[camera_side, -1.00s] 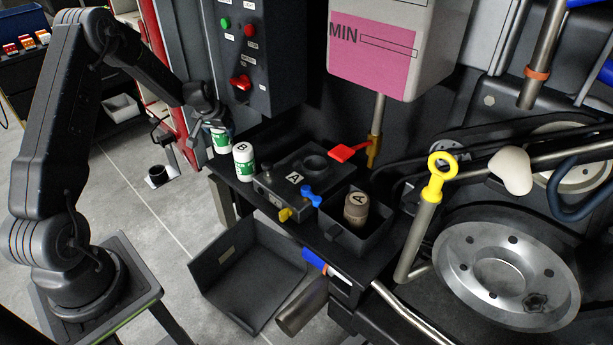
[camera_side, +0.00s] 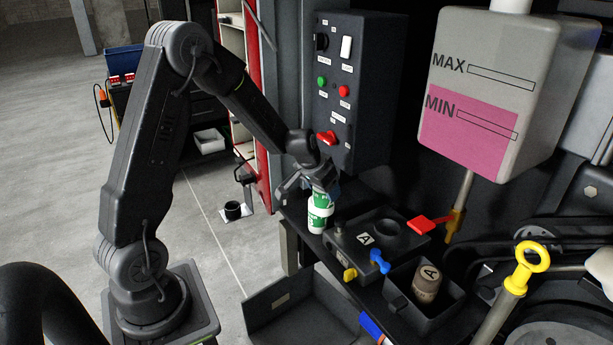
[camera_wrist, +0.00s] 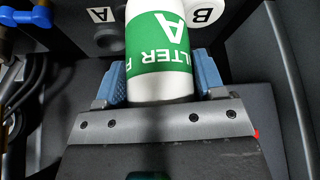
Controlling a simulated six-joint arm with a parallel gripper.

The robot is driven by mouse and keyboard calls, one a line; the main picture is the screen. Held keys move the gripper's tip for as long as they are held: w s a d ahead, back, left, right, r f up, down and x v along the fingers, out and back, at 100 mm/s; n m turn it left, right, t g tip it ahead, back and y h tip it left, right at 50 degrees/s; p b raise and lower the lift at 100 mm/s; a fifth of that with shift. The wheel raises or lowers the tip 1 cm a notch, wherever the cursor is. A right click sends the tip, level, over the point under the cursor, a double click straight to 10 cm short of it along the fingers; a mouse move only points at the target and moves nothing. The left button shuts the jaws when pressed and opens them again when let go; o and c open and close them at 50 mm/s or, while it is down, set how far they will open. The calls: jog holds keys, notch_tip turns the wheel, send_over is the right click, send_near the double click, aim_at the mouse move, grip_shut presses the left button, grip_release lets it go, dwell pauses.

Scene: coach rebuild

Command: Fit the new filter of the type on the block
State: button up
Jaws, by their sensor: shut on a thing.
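My gripper (camera_side: 322,182) is shut on a white and green filter marked A (camera_wrist: 160,45), seen close in the wrist view between the blue-padded jaws (camera_wrist: 158,85). In the side view the held filter is partly hidden by the gripper and by filter B (camera_side: 318,222), which stands on the bench. Filter B also shows at the upper right of the wrist view (camera_wrist: 203,14). The dark block (camera_side: 350,232) carries a label A and has a round seat (camera_side: 387,228) on top. A brown filter marked A (camera_side: 427,284) sits in a black bin (camera_side: 395,290).
The block has a blue lever (camera_side: 379,261) and a yellow one (camera_side: 349,273). A red-handled valve (camera_side: 428,224) hangs under the pink-filled tank (camera_side: 470,125) to the right. A control box (camera_side: 352,90) stands behind. An open dark tray (camera_side: 300,312) lies below the bench.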

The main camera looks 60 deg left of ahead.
jog(key=s+d+m+h, duration=0.1)
jog(key=s+d+m, duration=0.15)
jog(key=d, duration=1.05)
jog(key=m+h, duration=0.2)
jog(key=m, duration=0.3)
send_over(387, 229)
jog(key=shift+f, duration=2.05)
jog(key=shift+f, duration=0.6)
jog(key=shift+f, duration=0.35)
jog(key=shift+f, duration=0.1)
jog(key=shift+f, duration=0.35)
jog(key=shift+f, duration=0.45)
